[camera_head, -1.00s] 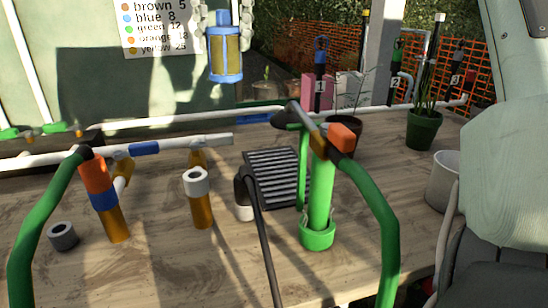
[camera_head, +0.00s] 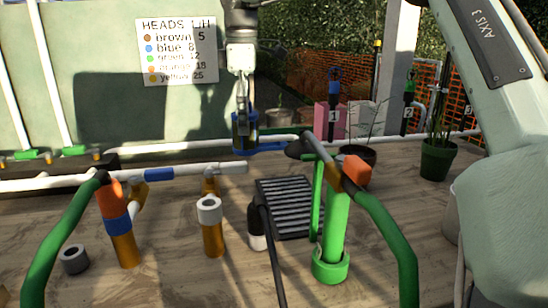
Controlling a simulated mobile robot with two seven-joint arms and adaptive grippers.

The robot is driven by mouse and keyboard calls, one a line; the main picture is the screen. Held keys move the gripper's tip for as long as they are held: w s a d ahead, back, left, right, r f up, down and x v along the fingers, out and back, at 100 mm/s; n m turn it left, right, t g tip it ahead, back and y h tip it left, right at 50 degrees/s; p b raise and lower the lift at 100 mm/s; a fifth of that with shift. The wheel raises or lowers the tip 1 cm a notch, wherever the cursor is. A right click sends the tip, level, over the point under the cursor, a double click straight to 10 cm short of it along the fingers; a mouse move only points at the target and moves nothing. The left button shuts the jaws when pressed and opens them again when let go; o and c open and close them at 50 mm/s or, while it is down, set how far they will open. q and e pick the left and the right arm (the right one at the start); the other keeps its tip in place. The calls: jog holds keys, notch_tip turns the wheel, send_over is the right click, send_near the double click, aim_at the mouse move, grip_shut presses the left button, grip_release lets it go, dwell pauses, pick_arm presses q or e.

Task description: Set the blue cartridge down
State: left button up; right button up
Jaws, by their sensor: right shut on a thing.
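The blue cartridge (camera_head: 240,150) is a short upright cylinder with blue ends and a darker middle. In the head view it is above the back part of the bench, left of the black ribbed mat. My right gripper (camera_head: 242,112) comes down from the top of the picture and is shut on the cartridge's upper part. The fingers cover much of the cartridge. I cannot tell whether its base touches anything below. My left gripper is not in view.
The wooden bench (camera_head: 180,280) holds a ribbed mat (camera_head: 290,222), a green hand pump (camera_head: 333,235), an orange-topped tube (camera_head: 112,205), a white-topped tube (camera_head: 212,232) and a grey ring (camera_head: 74,260). White pipes (camera_head: 80,181) run along the back. A potted plant (camera_head: 437,160) stands right.

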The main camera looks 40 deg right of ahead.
jog(key=shift+s+d+f, duration=0.3)
jog(key=shift+s+f, duration=0.05)
jog(key=shift+s, duration=0.2)
jog(key=shift+s+d+f, duration=0.25)
jog(key=shift+s+f, duration=0.05)
jog(key=shift+s, duration=0.2)
jog(key=s+f, duration=0.1)
jog(key=f, duration=0.1)
jog(key=s+d+f, duration=0.1)
jog(key=f, duration=0.1)
jog(key=s+d+f, duration=0.1)
jog(key=f, duration=0.1)
jog(key=shift+s+d+f, duration=0.1)
jog(key=shift+d+f, duration=0.05)
jog(key=shift+f, duration=0.15)
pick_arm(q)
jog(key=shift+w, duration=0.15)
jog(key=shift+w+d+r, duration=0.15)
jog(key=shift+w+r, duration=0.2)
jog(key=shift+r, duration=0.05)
pick_arm(e)
jog(key=shift+f, duration=0.1)
jog(key=o, duration=1.2)
jog(key=shift+c, duration=0.2)
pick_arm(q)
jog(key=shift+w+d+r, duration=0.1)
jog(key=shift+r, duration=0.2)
